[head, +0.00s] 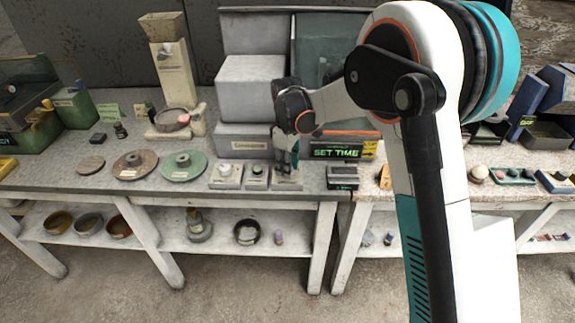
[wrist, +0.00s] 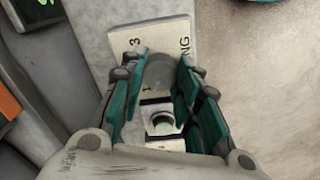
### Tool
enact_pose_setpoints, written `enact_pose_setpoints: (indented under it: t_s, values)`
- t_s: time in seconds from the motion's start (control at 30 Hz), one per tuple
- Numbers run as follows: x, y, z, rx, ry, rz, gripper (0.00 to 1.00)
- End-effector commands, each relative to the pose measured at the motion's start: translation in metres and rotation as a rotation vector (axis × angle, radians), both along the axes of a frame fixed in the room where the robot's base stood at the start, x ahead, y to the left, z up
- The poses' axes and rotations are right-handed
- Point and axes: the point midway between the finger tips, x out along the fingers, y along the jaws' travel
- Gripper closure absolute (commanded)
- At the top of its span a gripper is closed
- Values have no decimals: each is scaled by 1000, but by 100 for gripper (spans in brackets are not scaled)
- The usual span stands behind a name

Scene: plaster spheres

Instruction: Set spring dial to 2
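The spring dial shows in the wrist view as a round grey knob (wrist: 158,72) on a pale plate (wrist: 165,32). The plate carries a "3", a "1" and letters ending in "NG"; I see no clear pointer setting. My gripper (wrist: 160,80) has its two teal fingers on either side of the knob, with the knob between the tips. Whether they touch it cannot be made out. In the head view my gripper (head: 287,158) points down at the rightmost of three small pale dial plates (head: 287,184); its fingers hide that knob.
The middle plate (head: 256,184) and the left plate (head: 225,182) stand close beside it. A "SET TIME" display (head: 336,152) and a dark block (head: 342,178) are to the right. Grey boxes (head: 252,90) stand behind. Green (head: 183,166) and brown discs (head: 135,166) lie left.

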Motion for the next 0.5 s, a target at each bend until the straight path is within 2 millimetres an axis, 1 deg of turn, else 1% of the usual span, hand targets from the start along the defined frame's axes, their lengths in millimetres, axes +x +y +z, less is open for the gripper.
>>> enact_pose_setpoints:
  t_s: [0.03,0.07,0.33,0.5]
  values:
    - [0,0,0,0,0,0,91]
    - [0,0,0,0,0,0,95]
    - [0,0,0,0,0,-12,95]
    - [0,0,1,0,0,-63,95]
